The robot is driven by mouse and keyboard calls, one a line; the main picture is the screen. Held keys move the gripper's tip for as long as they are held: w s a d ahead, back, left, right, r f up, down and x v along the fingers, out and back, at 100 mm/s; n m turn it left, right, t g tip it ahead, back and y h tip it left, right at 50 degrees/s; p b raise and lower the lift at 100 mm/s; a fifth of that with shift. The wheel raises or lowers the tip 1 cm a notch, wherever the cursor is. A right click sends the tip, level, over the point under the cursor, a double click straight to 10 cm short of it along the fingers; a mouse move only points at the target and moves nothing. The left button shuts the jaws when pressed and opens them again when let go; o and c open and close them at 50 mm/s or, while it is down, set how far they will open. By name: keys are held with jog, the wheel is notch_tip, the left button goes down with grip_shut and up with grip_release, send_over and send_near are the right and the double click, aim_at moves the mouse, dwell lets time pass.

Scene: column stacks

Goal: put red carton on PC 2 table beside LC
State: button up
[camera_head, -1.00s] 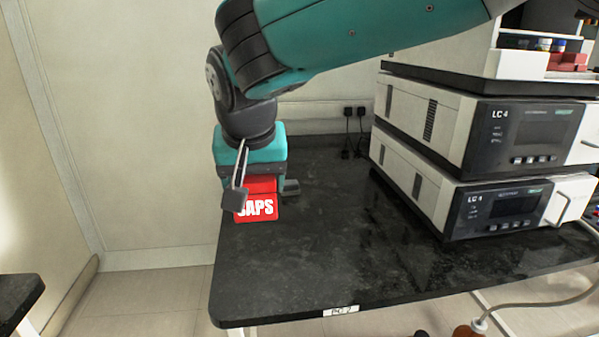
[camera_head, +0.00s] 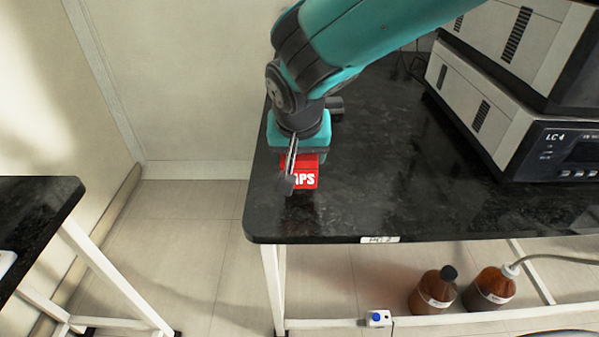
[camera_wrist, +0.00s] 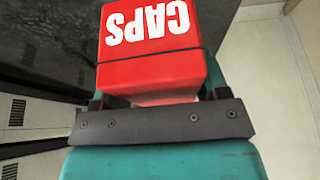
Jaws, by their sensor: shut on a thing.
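The red carton (camera_head: 304,173), marked CAPS in white, is at the left part of the black PC 2 table (camera_head: 400,195), near its left edge. My gripper (camera_head: 296,178) is shut on it from above, and one finger covers part of its front. In the wrist view the red carton (camera_wrist: 155,45) fills the space beyond the dark gripper bar. I cannot tell whether its base touches the tabletop. The LC stack (camera_head: 505,100), white and black units, stands to the right of the carton, with bare tabletop between them.
Another black table (camera_head: 35,215) is at the far left, across a floor gap. A wall stands behind.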

jog(key=shift+f, duration=2.35)
jog(key=shift+f+b, duration=0.2)
jog(key=shift+b, duration=0.15)
jog(key=o, duration=1)
jog(key=shift+c, duration=0.2)
jog(key=shift+r, duration=0.1)
jog(key=p+v, duration=0.2)
jog(key=v, duration=1)
jog(key=s+d+r+n+g+y, duration=0.1)
jog(key=s+d+n+g+y, duration=0.1)
jog(key=s+d, duration=0.4)
jog(key=s+d+r+n+g+y, duration=0.2)
jog(key=s+d+n, duration=0.3)
jog(key=s, duration=0.7)
jog(key=shift+s+d+r+n, duration=0.2)
jog(key=shift+d+r+n, duration=0.1)
jog(key=shift+d, duration=0.85)
